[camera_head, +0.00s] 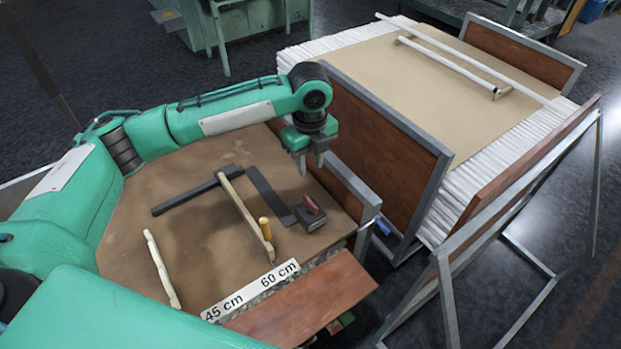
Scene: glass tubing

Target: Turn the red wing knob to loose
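The red wing knob (311,204) sits on top of a small dark block (311,218) near the right edge of the brown workbench (190,240). The knob is small in the view, and I cannot read its setting. My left gripper (311,168) points down above the bench, just behind the knob in the picture. Its two fingers show a gap between them with nothing held. It appears apart from the knob. My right gripper is not in view.
A dark angled bar (268,193), a wooden strip (241,207) with a yellow peg (265,228) and a pale rod (162,270) lie on the bench. A label strip (250,290) marks the front edge. A framed stack with pale tubes (460,68) stands behind right.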

